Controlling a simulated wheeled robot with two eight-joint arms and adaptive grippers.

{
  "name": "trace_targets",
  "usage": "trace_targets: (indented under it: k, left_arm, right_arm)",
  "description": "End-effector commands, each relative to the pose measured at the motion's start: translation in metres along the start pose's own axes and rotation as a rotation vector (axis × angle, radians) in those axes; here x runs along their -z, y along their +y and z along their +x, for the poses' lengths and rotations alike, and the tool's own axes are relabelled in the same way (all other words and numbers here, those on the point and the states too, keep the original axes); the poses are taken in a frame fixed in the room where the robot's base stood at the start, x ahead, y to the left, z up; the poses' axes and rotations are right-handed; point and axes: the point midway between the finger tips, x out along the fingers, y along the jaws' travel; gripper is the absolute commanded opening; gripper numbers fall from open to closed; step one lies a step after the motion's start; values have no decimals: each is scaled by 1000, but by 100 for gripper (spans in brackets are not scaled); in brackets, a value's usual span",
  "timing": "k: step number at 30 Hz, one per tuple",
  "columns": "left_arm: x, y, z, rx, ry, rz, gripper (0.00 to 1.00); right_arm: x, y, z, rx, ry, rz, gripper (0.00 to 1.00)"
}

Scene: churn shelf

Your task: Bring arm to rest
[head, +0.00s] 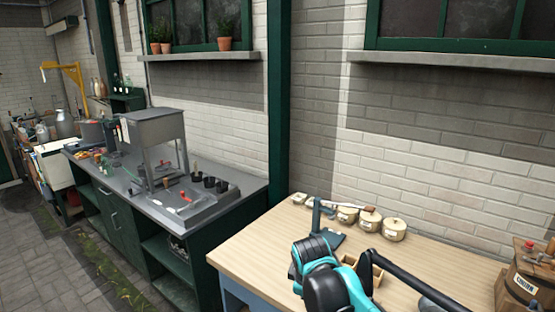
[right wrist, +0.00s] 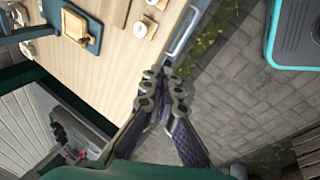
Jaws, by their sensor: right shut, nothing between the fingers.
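My right gripper (right wrist: 162,78) shows in the right wrist view, its dark jointed fingers brought together at the tips with nothing between them. It is seen over the edge of the wooden-topped table (right wrist: 120,60), with the paved floor (right wrist: 225,85) to the right. I cannot tell its exact height. In the head view a teal and black arm of mine (head: 325,272) rises at the bottom middle, in front of the table (head: 262,240). No gripper is clear in the head view. My left gripper is not in view.
Several cream lidded pots (head: 394,230) stand along the table's back. A wooden churn or barrel (head: 525,283) stands at the right. A grey counter (head: 150,205) with a metal stand (head: 155,128) is at left. Paved floor is open at far left.

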Motion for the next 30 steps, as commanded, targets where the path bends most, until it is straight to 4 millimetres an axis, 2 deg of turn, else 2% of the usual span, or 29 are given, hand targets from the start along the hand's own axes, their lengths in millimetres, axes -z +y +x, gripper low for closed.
trace_targets:
  k: [1,6,12,15,21,30]
  left_arm:
    - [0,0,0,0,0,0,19]
    - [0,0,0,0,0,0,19]
    - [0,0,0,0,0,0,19]
    - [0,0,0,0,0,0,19]
    - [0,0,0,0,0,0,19]
    - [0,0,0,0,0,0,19]
  right_arm:
    - [-23,-11,-13,-10,12,103,0]
    - [-82,-52,-41,-39,65,466,0]
    - [-138,-109,-50,-64,134,871,0]
    - [-156,-131,-48,-71,163,1025,0]
    - [-172,-154,-42,-77,196,1182,0]
    - [-173,-155,-42,-77,199,1192,0]
